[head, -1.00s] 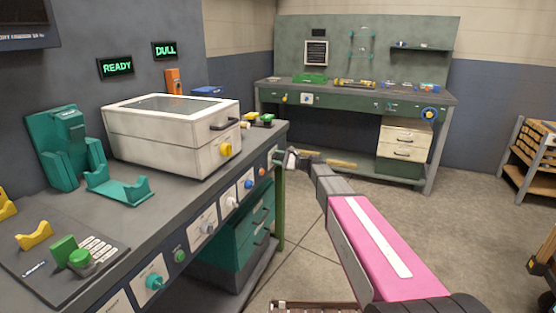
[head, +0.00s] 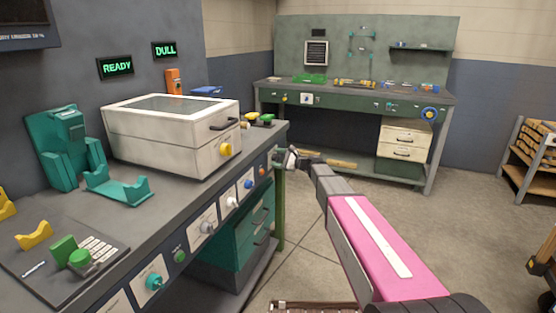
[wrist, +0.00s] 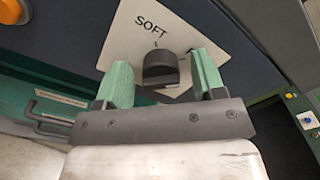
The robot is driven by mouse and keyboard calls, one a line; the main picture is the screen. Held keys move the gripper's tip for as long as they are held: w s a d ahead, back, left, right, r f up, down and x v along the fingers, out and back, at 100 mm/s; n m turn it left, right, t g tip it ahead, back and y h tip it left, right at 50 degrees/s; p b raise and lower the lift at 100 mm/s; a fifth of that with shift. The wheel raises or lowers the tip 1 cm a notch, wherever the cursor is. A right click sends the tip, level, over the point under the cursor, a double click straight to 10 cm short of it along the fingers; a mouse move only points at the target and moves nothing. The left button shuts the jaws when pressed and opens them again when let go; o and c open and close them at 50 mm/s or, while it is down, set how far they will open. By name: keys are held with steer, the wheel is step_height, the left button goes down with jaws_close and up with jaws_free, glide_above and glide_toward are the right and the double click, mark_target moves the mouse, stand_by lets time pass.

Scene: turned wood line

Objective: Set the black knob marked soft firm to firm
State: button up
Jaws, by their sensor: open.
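The black knob (wrist: 160,66) sits on a pale square plate (wrist: 140,20) in the wrist view. The word SOFT is printed on the plate above it, with a short mark between word and knob. The word firm is not visible. My gripper (wrist: 163,80) is open, with one green finger on each side of the knob and small gaps at both sides. I cannot make out a pointer on the knob. In the head view my gripper (head: 283,158) is at the far end of the bench front, and the knob is hidden there.
An orange knob (wrist: 12,12) is at the upper left of the wrist view. The bench front (head: 185,238) carries several other knobs, with teal drawers (head: 240,236) below. A white lidded box (head: 165,145) stands on the bench.

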steer(key=v, duration=1)
steer(key=shift+d, duration=0.4)
steer(key=shift+s, duration=0.2)
steer(key=s+d+f+n+g+h, duration=0.2)
steer(key=s+f+n+g+h, duration=0.35)
steer(key=s+f, duration=0.85)
steer(key=s+d+f+n+h, duration=0.3)
steer(key=s+d+n+h, duration=0.1)
steer(key=s, duration=0.4)
steer(key=s+d+f+n+h, duration=0.2)
steer(key=s+d+n+h, duration=0.1)
steer(key=s+d+h, duration=0.4)
steer(key=shift+s+d+f+n+g, duration=0.3)
steer(key=shift+s+f+n+g, duration=0.1)
steer(key=shift+s, duration=0.15)
